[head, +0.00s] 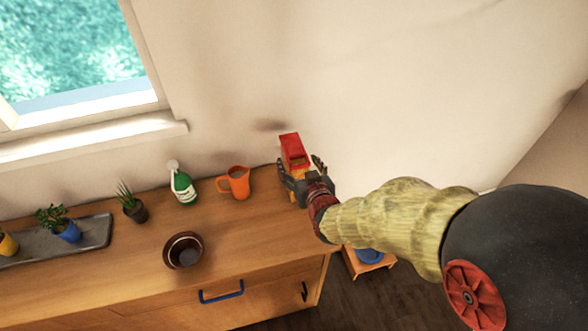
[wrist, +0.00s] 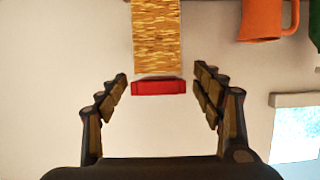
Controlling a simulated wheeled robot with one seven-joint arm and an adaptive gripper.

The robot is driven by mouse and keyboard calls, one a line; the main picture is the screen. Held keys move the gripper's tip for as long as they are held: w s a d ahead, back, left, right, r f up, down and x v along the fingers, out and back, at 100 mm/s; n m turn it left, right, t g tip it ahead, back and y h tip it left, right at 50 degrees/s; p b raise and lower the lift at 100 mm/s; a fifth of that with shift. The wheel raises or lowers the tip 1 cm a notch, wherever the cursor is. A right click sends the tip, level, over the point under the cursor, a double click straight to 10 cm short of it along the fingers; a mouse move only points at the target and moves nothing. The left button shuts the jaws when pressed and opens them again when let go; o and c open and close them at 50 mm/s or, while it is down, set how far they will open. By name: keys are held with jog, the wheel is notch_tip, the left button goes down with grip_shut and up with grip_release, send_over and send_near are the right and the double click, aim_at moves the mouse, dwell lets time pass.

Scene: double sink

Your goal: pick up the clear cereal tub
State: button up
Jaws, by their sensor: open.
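The clear cereal tub (head: 293,149), filled with golden cereal and topped by a red lid, stands at the right end of the wooden counter by the wall. My gripper (head: 298,164) is in front of it and hides part of its body. In the wrist view the picture is inverted: the tub (wrist: 156,40) shows with its red lid (wrist: 158,87) lowermost. My open fingers (wrist: 161,76) appear on either side of the lid end, with a gap showing on both sides. I cannot tell how deep the tub is between them.
An orange mug (head: 238,183) and a green spray bottle (head: 182,186) stand left of the tub. A dark brown bowl (head: 184,251) sits nearer the counter front. Small plants and a grey tray (head: 95,232) are farther left. The wall is close behind.

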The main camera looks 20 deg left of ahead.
aim_at(294, 153)
jog(key=shift+r+b+x, duration=0.15)
jog(key=shift+b+x, duration=0.15)
jog(key=shift+x, duration=1.2)
jog(key=shift+r+b+x, duration=0.15)
jog(key=shift+b+x, duration=0.1)
jog(key=shift+x, duration=1.2)
jog(key=shift+w, duration=0.15)
jog(key=shift+c, duration=1)
jog(key=c, duration=1.5)
jog(key=shift+r, duration=0.1)
grip_shut()
